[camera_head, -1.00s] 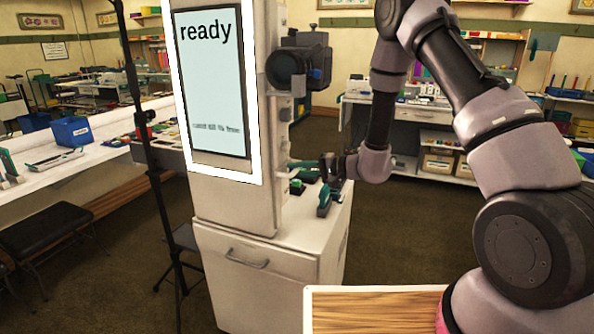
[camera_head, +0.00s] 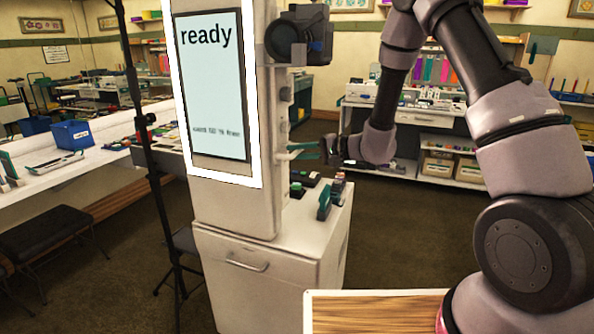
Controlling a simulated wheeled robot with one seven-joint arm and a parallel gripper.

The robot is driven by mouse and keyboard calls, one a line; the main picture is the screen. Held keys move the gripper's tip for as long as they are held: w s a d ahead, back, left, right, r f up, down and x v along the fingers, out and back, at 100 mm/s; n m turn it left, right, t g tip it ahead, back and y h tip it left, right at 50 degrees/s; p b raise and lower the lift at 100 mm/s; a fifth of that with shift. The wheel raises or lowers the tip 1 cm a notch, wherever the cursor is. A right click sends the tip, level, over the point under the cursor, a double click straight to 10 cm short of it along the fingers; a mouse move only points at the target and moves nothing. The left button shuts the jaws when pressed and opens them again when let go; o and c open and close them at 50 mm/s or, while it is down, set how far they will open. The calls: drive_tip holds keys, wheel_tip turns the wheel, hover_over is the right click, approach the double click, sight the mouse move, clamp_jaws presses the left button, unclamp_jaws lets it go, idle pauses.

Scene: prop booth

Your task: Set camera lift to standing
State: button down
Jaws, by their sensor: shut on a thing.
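The black camera (camera_head: 299,40) sits on the right side of the white booth column (camera_head: 245,205), level with the upper part of its screen (camera_head: 213,85). A pale and teal lever (camera_head: 303,148) sticks out from the column's right side, below the camera. My gripper (camera_head: 322,149) is at the lever's outer end and shut on it. The dark fingers partly hide the grip, so the exact contact is hard to see.
The screen reads "ready". Below the lever, a white cabinet (camera_head: 275,260) carries a teal stapler-like tool (camera_head: 324,203) and small items. A black stand pole (camera_head: 150,150) is left of the booth. A wooden-topped surface (camera_head: 375,312) is in front.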

wheel_tip(320, 180, up, 6)
drive_tip(key=shift+r, duration=0.1)
drive_tip(key=c, duration=0.8)
unclamp_jaws()
drive_tip(key=shift+d, duration=0.15)
drive_tip(key=v, duration=1)
drive_tip(key=shift+s+d, duration=0.1)
drive_tip(key=shift+d, duration=0.15)
drive_tip(key=shift+r, duration=0.1)
